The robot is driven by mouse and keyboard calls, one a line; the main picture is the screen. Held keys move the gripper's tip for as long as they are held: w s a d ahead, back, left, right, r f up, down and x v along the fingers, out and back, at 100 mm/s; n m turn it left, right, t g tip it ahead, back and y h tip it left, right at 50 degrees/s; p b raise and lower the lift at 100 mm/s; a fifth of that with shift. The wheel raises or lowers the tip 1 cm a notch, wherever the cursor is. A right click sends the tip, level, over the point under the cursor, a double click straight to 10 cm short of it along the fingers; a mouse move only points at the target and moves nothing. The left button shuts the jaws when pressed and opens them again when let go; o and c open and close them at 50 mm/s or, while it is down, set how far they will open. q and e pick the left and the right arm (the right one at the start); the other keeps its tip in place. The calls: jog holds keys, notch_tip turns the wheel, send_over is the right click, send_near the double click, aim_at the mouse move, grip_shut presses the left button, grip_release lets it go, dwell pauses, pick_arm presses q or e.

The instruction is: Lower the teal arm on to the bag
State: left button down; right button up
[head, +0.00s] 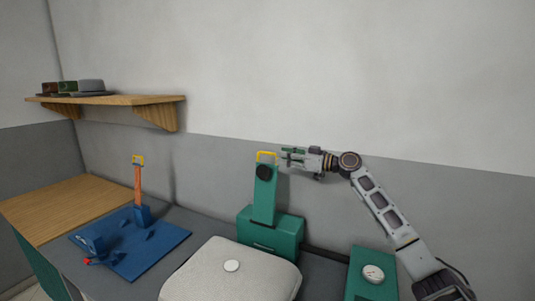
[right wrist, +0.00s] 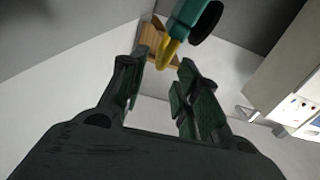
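The teal arm (head: 265,195) stands upright on a teal base box (head: 270,236), with a black round knob near its top and a yellow handle (head: 266,154) at its tip. The handle also shows in the right wrist view (right wrist: 168,50), just beyond the fingertips. My right gripper (head: 284,157) is open, at the right of the handle. In the right wrist view its fingers (right wrist: 158,72) stand apart with nothing seen between them. My left gripper is not in view.
A blue board (head: 150,252) with an upright orange lever (head: 138,185) lies at the left. A teal box with a dial (head: 372,273) stands at the right. A wooden shelf (head: 140,99) with hats hangs on the wall. The air above the bag is clear.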

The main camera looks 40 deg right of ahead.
aim_at(267, 153)
jog(key=p+x, duration=0.1)
jog(key=x, duration=0.3)
jog(key=shift+w+a+r, duration=0.1)
jog(key=shift+w, duration=0.1)
jog(key=shift+w+a+p, duration=0.25)
jog(key=shift+w+p, duration=0.05)
jog(key=shift+w, duration=0.25)
jog(key=shift+x, duration=0.75)
jog(key=shift+w, duration=0.15)
jog(key=shift+a, duration=0.1)
grip_shut()
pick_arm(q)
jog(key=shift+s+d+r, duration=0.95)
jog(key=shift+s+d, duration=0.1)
